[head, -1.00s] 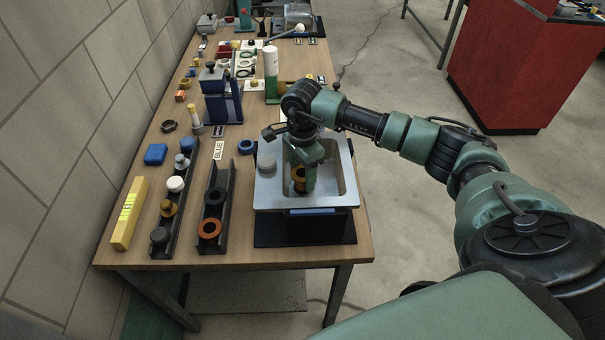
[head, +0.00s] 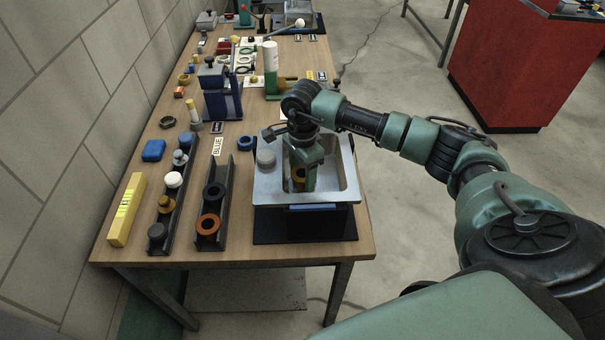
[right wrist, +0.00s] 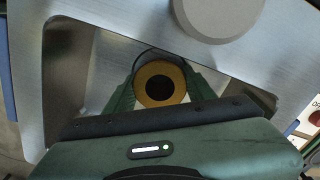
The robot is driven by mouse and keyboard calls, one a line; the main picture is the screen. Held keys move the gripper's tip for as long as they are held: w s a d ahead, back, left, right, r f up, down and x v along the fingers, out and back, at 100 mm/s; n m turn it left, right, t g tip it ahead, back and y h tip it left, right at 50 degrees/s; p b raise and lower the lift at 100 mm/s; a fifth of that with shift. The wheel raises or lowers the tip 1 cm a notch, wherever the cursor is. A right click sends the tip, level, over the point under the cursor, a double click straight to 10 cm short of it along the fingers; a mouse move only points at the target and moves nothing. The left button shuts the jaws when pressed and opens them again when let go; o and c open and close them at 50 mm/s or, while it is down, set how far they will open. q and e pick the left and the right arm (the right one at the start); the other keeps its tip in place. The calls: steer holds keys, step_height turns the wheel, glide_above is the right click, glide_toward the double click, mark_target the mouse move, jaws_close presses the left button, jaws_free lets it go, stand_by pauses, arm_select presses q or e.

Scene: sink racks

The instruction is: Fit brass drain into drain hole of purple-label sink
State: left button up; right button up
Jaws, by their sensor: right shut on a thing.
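A steel sink (head: 264,190) stands on a black base (head: 306,227) at the table's front right. My right gripper (head: 302,178) points down inside its basin, shut on the brass drain (head: 298,172). In the right wrist view the drain (right wrist: 160,83) is a brass ring with a dark centre, between the green fingers of my gripper (right wrist: 160,92). The drain hole is hidden beneath drain and gripper, so I cannot tell whether the drain touches it. No purple label can be made out on this sink. My left gripper is not in view.
A round grey piece (head: 266,158) sits on the sink's left rim. Left of the sink are two dark racks, one with an orange ring (head: 208,225), and a yellow block (head: 126,210). A blue stand (head: 222,95) is behind. The basin walls are close around my gripper.

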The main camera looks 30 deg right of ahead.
steer(key=shift+f, duration=0.2)
steer(key=o, duration=1.6)
steer(key=shift+r, duration=0.15)
step_height(320, 180, up, 8)
steer(key=b, duration=0.2)
steer(key=shift+f, duration=0.2)
